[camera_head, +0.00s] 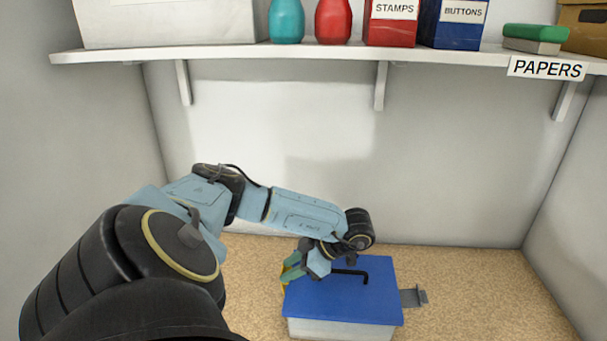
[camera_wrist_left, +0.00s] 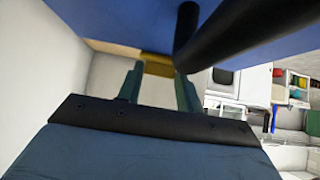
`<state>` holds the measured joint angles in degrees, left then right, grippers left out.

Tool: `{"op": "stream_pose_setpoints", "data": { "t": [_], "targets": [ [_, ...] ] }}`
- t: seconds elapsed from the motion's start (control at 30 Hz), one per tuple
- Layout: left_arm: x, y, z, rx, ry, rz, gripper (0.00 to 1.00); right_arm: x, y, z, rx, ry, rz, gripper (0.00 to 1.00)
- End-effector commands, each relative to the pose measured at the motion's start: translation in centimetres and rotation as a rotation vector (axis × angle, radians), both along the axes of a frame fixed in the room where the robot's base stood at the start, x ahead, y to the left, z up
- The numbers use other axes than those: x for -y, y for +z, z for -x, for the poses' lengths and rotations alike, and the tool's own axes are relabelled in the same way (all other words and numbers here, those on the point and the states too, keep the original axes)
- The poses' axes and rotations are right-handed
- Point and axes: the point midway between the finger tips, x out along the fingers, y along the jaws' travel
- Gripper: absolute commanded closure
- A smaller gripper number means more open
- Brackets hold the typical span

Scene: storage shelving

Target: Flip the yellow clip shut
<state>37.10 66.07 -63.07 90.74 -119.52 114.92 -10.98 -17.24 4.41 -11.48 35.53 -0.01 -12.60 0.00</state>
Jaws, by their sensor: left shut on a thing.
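A box with a blue lid (camera_head: 340,300) and a pale body (camera_head: 335,329) stands on the speckled surface. The yellow clip (camera_head: 283,289) is at the lid's left side, mostly hidden by my left gripper (camera_head: 291,270). In the left wrist view the yellow clip (camera_wrist_left: 157,67) lies between the tips of my left gripper's fingers (camera_wrist_left: 158,80), which are shut on it. I cannot tell the clip's exact angle. A black bent handle (camera_head: 362,272) is on the lid. My right gripper is not in view.
A grey clip (camera_head: 413,297) sticks out from the box's right side. A white shelf (camera_head: 290,54) above holds a teal vase, a red vase and boxes, with a PAPERS label (camera_head: 546,68). The surface (camera_head: 480,290) right of the box is clear.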

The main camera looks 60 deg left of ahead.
Motion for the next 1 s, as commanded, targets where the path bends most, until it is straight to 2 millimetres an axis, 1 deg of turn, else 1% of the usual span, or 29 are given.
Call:
{"op": "stream_pose_setpoints", "data": {
  "t": [0.13, 0.47, 0.5, 0.63, 0.67, 1.0],
  "targets": [
    [-0.18, -0.03, 0.35, -0.013, 0.01, -0.009, 1.0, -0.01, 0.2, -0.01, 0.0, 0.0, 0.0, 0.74],
    [-0.12, -0.11, 0.32, -0.015, 0.007, -0.009, 1.0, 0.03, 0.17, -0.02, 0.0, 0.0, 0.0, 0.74],
    [-0.12, -0.11, 0.32, -0.015, 0.007, -0.009, 0.62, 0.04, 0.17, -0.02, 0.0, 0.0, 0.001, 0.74],
    [-0.11, -0.1, 0.31, -0.015, 0.006, -0.008, 0.45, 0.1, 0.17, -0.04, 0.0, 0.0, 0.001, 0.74],
    [-0.11, -0.11, 0.3, -0.015, 0.006, -0.008, 0.42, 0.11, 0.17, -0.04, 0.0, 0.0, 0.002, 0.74],
    [0.0, 0.12, 0.12, -0.013, 0.006, -0.007, 0.42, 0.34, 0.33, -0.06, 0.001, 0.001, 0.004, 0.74]
  ]
}}
